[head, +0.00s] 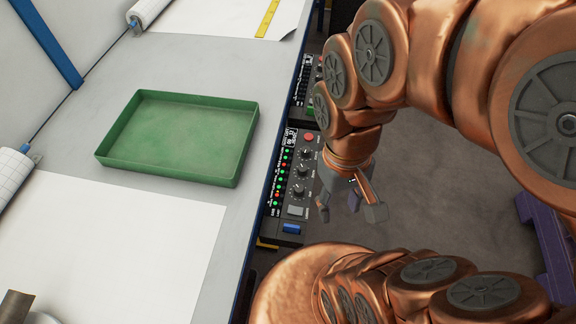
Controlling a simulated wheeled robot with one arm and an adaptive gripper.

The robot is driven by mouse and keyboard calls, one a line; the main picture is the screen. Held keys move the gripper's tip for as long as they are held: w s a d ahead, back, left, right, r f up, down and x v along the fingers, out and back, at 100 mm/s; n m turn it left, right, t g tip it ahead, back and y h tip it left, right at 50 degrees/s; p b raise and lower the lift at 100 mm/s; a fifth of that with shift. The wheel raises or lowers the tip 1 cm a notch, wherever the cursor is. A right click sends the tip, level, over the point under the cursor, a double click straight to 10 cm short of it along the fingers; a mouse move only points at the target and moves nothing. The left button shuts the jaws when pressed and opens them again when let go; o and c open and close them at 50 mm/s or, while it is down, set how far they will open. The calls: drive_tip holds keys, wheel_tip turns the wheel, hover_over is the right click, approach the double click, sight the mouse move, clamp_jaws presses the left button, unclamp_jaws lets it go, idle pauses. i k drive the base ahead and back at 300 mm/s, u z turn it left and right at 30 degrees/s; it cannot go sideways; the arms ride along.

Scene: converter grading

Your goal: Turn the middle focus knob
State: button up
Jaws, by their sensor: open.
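A dark control panel (290,214) is fixed along the table's right edge. It carries a column of black knobs. The middle knob (302,171) sits between an upper knob (306,153) and a lower knob (298,191), and I see no label naming it as focus. My gripper (350,212) points downward to the right of the panel. Its fingers are apart with nothing visible between them. In the picture it is a little right of and below the middle knob and appears clear of it. I cannot tell its exact height or distance from the knob.
The panel also has a red button (309,137), rows of lit lamps and a blue switch (291,228). A second panel (302,88) lies farther along the edge, partly behind my arm. A green tray (188,180) and white paper sheets (110,255) lie on the table.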

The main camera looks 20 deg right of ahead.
sight(305, 152)
drive_tip(key=k, duration=1)
drive_tip(key=z, duration=0.9)
drive_tip(key=i, duration=0.9)
drive_tip(key=u, duration=2.3)
